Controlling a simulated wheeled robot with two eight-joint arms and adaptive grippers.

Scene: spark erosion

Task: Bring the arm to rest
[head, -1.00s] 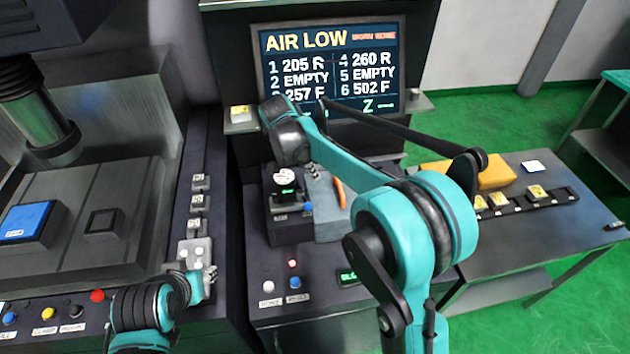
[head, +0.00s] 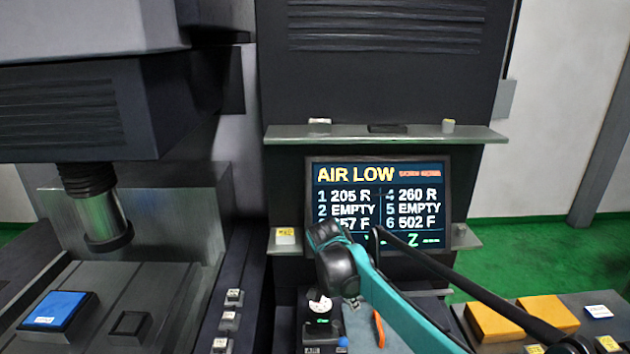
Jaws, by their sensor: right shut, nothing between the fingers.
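My right arm (head: 395,310) is teal and black and comes in from the lower right. Its wrist (head: 336,265) stands in front of the lower left part of the screen. My right gripper (head: 353,301) shows only as a small bit below the wrist, shut and empty, above the dark console with the gauge. The wrist hides most of it. My left arm and left gripper are outside the view.
The screen (head: 380,205) reads AIR LOW. A gauge unit (head: 320,305) stands below the wrist. A machine bed with a blue block (head: 58,310) is at left. Yellow blocks (head: 548,314) lie on the right bench. A metal shelf (head: 390,135) runs above the screen.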

